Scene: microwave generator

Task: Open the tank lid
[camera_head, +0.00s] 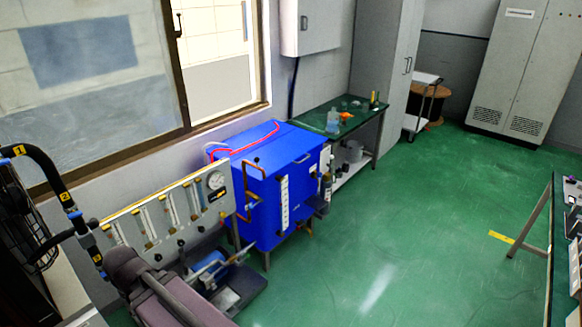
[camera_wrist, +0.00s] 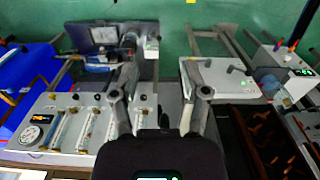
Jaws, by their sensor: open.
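The blue tank (camera_head: 275,195) stands on the floor against the wall below the window in the head view. Its flat blue lid (camera_head: 265,148) is on top and looks closed. A red hose (camera_head: 245,140) runs over the back of the lid. In the wrist view the tank (camera_wrist: 22,85) shows only in part at the left edge. My gripper (camera_wrist: 160,92) is open, with its two fingers apart and nothing between them. It is to the right of the tank in that view and does not touch it. In the head view I cannot make out its fingertips clearly.
A gauge panel (camera_head: 165,216) with flow tubes stands left of the tank, with a pump unit (camera_head: 215,275) on the floor in front. A green-topped table (camera_head: 352,125) is beyond the tank. The green floor (camera_head: 420,220) to the right is mostly clear, up to another table at the right edge.

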